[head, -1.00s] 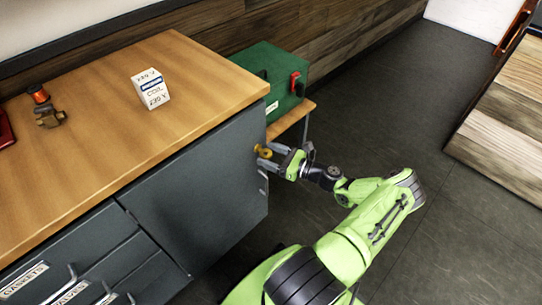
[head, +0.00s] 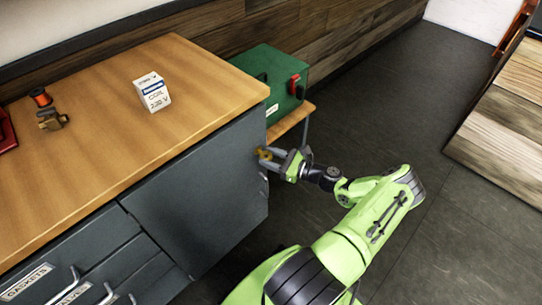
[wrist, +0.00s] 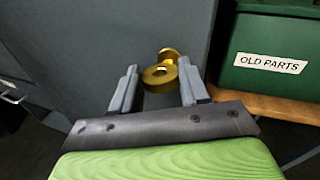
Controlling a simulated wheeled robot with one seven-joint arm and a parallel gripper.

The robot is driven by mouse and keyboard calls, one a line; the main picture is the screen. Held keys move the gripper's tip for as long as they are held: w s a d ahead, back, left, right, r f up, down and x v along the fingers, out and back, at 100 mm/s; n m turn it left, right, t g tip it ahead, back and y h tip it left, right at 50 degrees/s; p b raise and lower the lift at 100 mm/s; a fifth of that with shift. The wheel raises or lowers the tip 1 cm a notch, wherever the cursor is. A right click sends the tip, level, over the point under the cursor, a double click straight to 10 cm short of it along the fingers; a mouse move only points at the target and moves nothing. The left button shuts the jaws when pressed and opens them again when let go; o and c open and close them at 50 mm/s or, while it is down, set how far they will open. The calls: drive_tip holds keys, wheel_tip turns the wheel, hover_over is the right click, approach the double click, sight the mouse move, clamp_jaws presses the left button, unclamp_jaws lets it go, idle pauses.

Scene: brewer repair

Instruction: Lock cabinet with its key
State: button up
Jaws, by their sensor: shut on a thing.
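The grey cabinet (head: 205,190) stands under a wooden worktop, its door flat against the front. The brass key (head: 263,154) is at the upper right of the door; in the wrist view its round, holed head (wrist: 156,78) points toward me, with a round brass piece behind it at the door face. My gripper (head: 271,156) is at the key, and in the wrist view its two grey fingers (wrist: 160,82) stand on either side of the key head, shut on it. The key's shaft and how deep it sits in the lock are hidden.
A green box (head: 270,82) labelled OLD PARTS stands on a low wooden shelf just right of the cabinet. A small white carton (head: 152,92) and an orange-topped brass part (head: 46,108) are on the worktop (head: 110,150). The dark floor at right is open.

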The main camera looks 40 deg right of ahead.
drive_tip(key=n+p, duration=0.1)
drive_tip(key=n, duration=0.1)
drive_tip(key=n+g+p, duration=0.1)
drive_tip(key=shift+a+r+n+h+p, duration=0.2)
drive_tip(key=shift+n+h+p, duration=0.1)
drive_tip(key=shift+n+h, duration=0.1)
drive_tip(key=n+h+p, duration=0.1)
drive_tip(key=n, duration=0.2)
drive_tip(key=shift+g+p, duration=0.3)
drive_tip(key=n+h, duration=0.1)
drive_tip(key=n+p, duration=0.1)
drive_tip(key=n, duration=0.1)
drive_tip(key=shift+a+f+h, duration=0.1)
drive_tip(key=shift+a+h, duration=0.1)
drive_tip(key=shift+h, duration=0.2)
drive_tip(key=shift+a+f+n+h, duration=0.15)
drive_tip(key=shift+n+h, duration=0.55)
drive_tip(key=shift+n, duration=0.8)
drive_tip(key=o, duration=1.1)
drive_tip(key=shift+c, duration=0.2)
drive_tip(key=p+v, duration=0.3)
drive_tip(key=v, duration=1.3)
drive_tip(key=shift+r+p, duration=0.25)
drive_tip(key=shift+p, duration=0.05)
